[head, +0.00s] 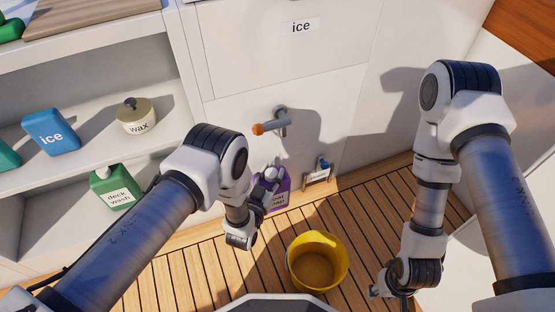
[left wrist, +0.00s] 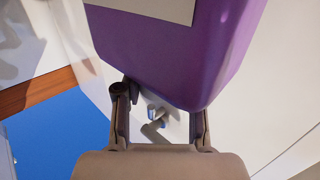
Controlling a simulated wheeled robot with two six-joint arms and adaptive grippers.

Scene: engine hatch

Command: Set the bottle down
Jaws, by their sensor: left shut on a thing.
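A purple bottle (head: 281,192) with a pale label shows in the head view, partly hidden behind my left gripper (head: 264,192). It is close to the white hatch wall, and I cannot tell whether its base touches the deck. In the left wrist view the purple bottle (left wrist: 185,45) fills the top, with the fingers of my left gripper (left wrist: 160,112) on either side of its lower part. The left gripper is shut on the bottle. My right gripper (head: 382,290) hangs low at the right of the bucket; its fingers are too unclear to read.
A yellow bucket (head: 318,261) stands on the slatted wooden deck (head: 190,268). An orange-tipped handle (head: 262,129) juts from the wall above. A small labelled stand (head: 318,174) is right of the bottle.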

